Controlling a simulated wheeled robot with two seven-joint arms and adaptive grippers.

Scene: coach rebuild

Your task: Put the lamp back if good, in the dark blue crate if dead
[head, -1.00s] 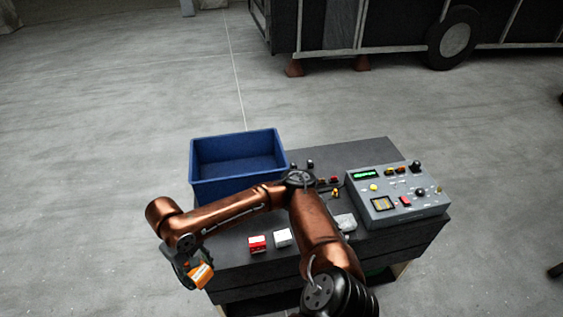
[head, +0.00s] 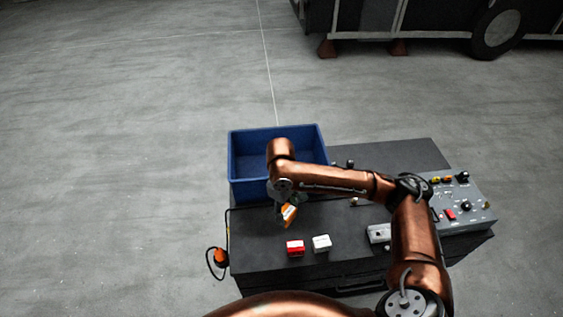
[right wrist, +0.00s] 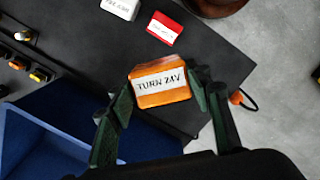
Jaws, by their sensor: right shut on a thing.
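The lamp (head: 289,214) is a small orange block. In the right wrist view the lamp (right wrist: 161,95) shows a white label reading "TURN 24V". My right gripper (head: 283,208) is shut on it, with one dark green finger on each side in the wrist view (right wrist: 160,84). It holds the lamp over the bench just in front of the dark blue crate (head: 248,189). The crate also shows at the lower left of the wrist view (right wrist: 40,145); what I see of its inside looks empty. My left gripper is not in view.
A red block (head: 295,248) and a white block (head: 321,243) sit on the dark bench (head: 260,258). A grey tester panel (head: 478,205) is at the right, partly behind my arm. An orange item (head: 220,256) with a cable hangs at the bench's left side.

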